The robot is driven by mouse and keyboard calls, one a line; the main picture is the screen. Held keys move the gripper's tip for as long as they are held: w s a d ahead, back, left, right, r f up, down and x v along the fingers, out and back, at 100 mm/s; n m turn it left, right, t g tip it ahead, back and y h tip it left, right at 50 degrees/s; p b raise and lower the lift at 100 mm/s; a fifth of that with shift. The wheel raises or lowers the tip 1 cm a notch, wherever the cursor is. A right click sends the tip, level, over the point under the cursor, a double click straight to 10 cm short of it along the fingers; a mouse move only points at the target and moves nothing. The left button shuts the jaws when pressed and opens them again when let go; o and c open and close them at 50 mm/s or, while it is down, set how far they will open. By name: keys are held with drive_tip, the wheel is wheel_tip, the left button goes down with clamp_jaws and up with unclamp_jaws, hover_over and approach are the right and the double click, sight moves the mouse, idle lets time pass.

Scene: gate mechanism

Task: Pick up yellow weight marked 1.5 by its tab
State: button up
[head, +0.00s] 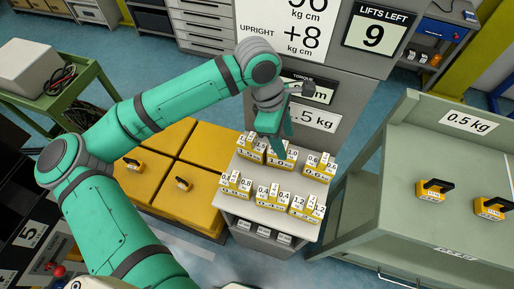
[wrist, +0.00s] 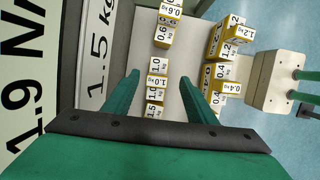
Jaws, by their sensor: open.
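The yellow weight marked 1.5 (head: 250,155) stands at the back left of a small grey tray table (head: 229,203). My green gripper (head: 279,150) is open, pointing down over the back row, nearer the weight marked 1.0 (head: 281,168) than the 1.5. In the wrist view my gripper (wrist: 158,77) has its fingers apart. The 1.0 weight shows between them, and the 1.5 weight (wrist: 153,112) shows closer to the palm, partly hidden by it. Nothing is held. I cannot tell how high the fingertips are above the weights.
Weights marked 0.6 (head: 318,169), 0.8 (head: 235,186), 0.4 (head: 270,196) and 1.2 (head: 306,207) stand close by. A grey panel with a 1.5 kg sign (head: 313,119) rises behind. A grey cabinet (head: 420,215) with two weights stands at right. Yellow blocks (head: 190,205) lie left.

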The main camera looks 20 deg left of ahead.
sight(252, 149)
drive_tip(key=a+y, duration=0.1)
drive_tip(key=a, duration=0.2)
drive_tip(key=a+y, duration=0.1)
drive_tip(key=a, duration=0.2)
drive_tip(key=a+m+y, duration=0.1)
drive_tip(key=a, duration=0.2)
drive_tip(key=shift+w+f, duration=0.2)
drive_tip(key=shift+w, duration=0.05)
drive_tip(key=shift+a+f, duration=0.15)
drive_tip(key=shift+a, duration=0.15)
wheel_tip(252, 149, down, 10)
drive_tip(key=shift+d+f, duration=0.1)
drive_tip(key=shift+f, duration=0.15)
clamp_jaws()
drive_tip(key=shift+w+r, duration=0.1)
idle(0.6)
